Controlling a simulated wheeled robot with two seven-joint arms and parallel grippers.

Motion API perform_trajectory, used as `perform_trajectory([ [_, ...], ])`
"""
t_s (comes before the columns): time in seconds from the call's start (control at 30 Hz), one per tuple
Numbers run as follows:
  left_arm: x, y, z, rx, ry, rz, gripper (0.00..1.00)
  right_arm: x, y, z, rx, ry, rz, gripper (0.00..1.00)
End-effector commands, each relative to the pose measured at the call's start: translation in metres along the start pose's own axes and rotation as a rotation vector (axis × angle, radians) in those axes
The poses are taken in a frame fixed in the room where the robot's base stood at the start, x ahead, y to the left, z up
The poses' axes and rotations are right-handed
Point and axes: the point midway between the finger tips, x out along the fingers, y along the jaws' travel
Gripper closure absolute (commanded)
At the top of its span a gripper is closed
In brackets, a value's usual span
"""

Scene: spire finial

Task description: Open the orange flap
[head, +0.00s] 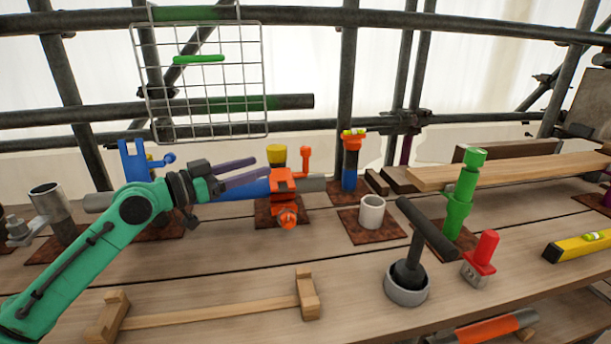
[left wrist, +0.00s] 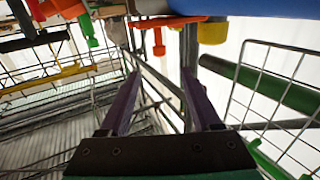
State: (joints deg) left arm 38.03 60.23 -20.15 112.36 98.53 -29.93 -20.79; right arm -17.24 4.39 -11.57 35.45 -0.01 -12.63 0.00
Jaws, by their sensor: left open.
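An orange clamp fitting (head: 284,182) sits around the blue and grey horizontal tube on a rusty plate, mid-table in the head view. An orange upright piece with a rounded top (head: 306,158) rises at its right, and an orange bolt end faces the front. I cannot tell surely which part is the flap. My left gripper (head: 261,170) is just left of the clamp, open and empty, its purple fingers pointing at it. In the left wrist view, the fingers (left wrist: 161,72) stand apart, with an orange bar and knob (left wrist: 158,42) beyond their tips. My right gripper is not in view.
A yellow cap (head: 276,154) stands behind the clamp. A wire grid (head: 205,95) hangs above my left gripper. A blue bracket (head: 135,160) is to the left, and a white cup (head: 372,211) and green post (head: 461,205) to the right. The plank in front is partly clear.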

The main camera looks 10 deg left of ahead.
Motion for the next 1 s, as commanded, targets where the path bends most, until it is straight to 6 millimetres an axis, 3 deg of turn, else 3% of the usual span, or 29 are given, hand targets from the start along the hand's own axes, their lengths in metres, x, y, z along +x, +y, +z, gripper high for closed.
perform_trajectory([
  [0.17,0.024,0.001,-0.010,-0.002,0.004,0.003,0.35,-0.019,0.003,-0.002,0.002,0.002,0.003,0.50],
  [0.5,0.114,0.001,-0.009,-0.002,0.003,0.003,0.35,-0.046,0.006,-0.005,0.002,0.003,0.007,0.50],
  [0.6,0.132,0.000,-0.007,-0.001,0.002,0.001,0.35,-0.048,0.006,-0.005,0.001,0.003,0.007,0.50],
  [0.73,0.143,0.000,-0.005,0.001,0.001,0.000,0.35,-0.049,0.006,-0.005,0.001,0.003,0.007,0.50],
  [0.97,0.145,0.000,-0.004,0.002,0.000,0.000,0.35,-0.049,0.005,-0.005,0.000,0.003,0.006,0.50],
  [1.0,0.144,0.000,-0.004,0.002,0.000,0.000,0.47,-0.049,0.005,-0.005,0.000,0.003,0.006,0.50],
])
